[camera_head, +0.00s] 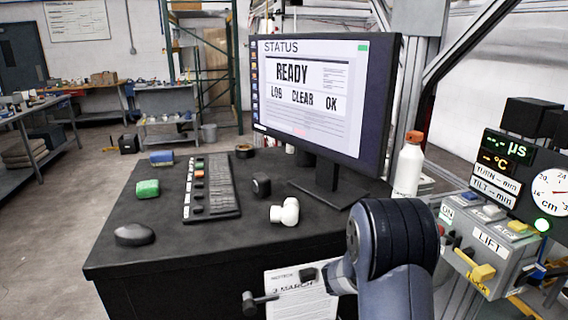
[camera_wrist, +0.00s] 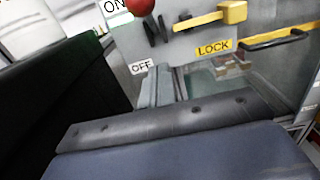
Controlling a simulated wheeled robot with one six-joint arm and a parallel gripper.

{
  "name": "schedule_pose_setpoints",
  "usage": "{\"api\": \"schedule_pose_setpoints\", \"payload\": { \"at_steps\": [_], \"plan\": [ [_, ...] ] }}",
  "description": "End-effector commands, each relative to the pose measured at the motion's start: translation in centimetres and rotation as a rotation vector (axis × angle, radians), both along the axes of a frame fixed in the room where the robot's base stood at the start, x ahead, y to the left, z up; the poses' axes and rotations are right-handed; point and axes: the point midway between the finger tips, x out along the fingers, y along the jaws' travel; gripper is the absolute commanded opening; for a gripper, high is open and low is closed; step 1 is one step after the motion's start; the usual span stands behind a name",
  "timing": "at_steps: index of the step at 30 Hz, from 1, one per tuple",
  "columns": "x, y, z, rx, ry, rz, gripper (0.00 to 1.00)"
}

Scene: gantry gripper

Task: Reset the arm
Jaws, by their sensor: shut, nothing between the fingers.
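My arm (camera_head: 392,245) is folded at the lower middle right of the head view, in front of the desk's right end. Its rounded dark joint stands highest, and a pale link points left. My gripper (camera_wrist: 165,88) shows in the wrist view as short grey fingers beyond a dark bolted bar. It is shut and empty. It points toward a grey panel (camera_wrist: 205,45) with ON, OFF and LOCK labels. I cannot tell whether it touches the panel. In the head view I cannot make out the fingers clearly.
A control box (camera_head: 490,235) marked LIFT, with a yellow lever (camera_head: 480,272), stands right. Open floor lies left.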

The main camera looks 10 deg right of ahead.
Motion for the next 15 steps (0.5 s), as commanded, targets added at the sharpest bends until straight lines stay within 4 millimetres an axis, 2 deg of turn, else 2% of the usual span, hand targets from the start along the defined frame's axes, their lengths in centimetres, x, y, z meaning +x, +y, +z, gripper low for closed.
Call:
{"api": "schedule_pose_setpoints", "payload": {
  "at_steps": [1, 5, 6, 11, 15],
  "plan": [
    [0.0, -1.1, 0.1, -0.001, 0.0, -0.005, 0.0],
    [0.3, -3.2, 0.1, -0.001, 0.0, -0.004, 0.0],
    [0.4, -3.7, 0.7, -0.001, -0.001, -0.003, 0.0],
    [0.6, -5.1, 1.5, -0.001, 0.0, -0.002, 0.0],
    [0.7, -5.1, 0.8, 0.0, 0.001, 0.0, 0.0]
  ]
}}
